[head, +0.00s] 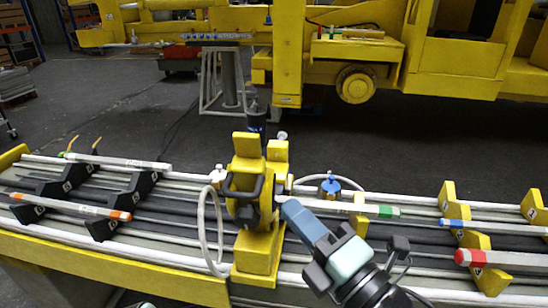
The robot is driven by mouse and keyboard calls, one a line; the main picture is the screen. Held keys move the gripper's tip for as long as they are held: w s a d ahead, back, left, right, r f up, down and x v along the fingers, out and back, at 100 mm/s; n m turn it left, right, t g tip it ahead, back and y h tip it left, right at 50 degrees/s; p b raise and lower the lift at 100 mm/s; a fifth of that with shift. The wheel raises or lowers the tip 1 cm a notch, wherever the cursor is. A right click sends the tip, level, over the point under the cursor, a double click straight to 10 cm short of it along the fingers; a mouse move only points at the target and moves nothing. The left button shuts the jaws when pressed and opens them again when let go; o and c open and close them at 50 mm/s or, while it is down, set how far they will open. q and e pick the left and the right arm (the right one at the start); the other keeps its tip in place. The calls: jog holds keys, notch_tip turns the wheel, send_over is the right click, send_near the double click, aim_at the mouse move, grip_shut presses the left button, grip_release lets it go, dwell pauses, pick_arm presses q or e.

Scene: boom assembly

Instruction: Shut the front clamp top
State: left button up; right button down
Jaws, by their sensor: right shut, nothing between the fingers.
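A yellow clamp (257,192) with a black handle stands on a yellow block in the middle of the bench. Two yellow blocks stick up at its top. I cannot tell from this view whether its top is fully closed. My right gripper (291,208) comes in from the lower right. Its blue-grey fingers are together and empty, with the tips close to the right side of the clamp; I cannot tell if they touch it. My left gripper is not clearly visible.
Rods with orange (120,215), green (388,211) and red ends (470,257) lie along the bench in black and yellow holders. A blue-topped fitting (330,187) stands right of the clamp. A white hose (203,235) loops at its left. Yellow machinery (450,60) stands behind, across open floor.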

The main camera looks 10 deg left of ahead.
aim_at(252, 144)
jog(key=p+x, duration=0.1)
jog(key=x, duration=0.3)
jog(key=w+d+p+x, duration=0.1)
jog(key=p+x, duration=0.1)
jog(key=x, duration=0.2)
jog(key=p+x, duration=0.1)
jog(key=x, duration=0.3)
jog(key=shift+w+d+r+p, duration=0.3)
jog(key=shift+p, duration=0.05)
pick_arm(q)
jog(key=r, duration=0.1)
jog(key=w+r, duration=0.1)
jog(key=r, duration=0.1)
jog(key=w+r, duration=0.1)
jog(key=r, duration=0.1)
jog(key=shift+r, duration=0.25)
pick_arm(e)
jog(key=shift+w, duration=0.35)
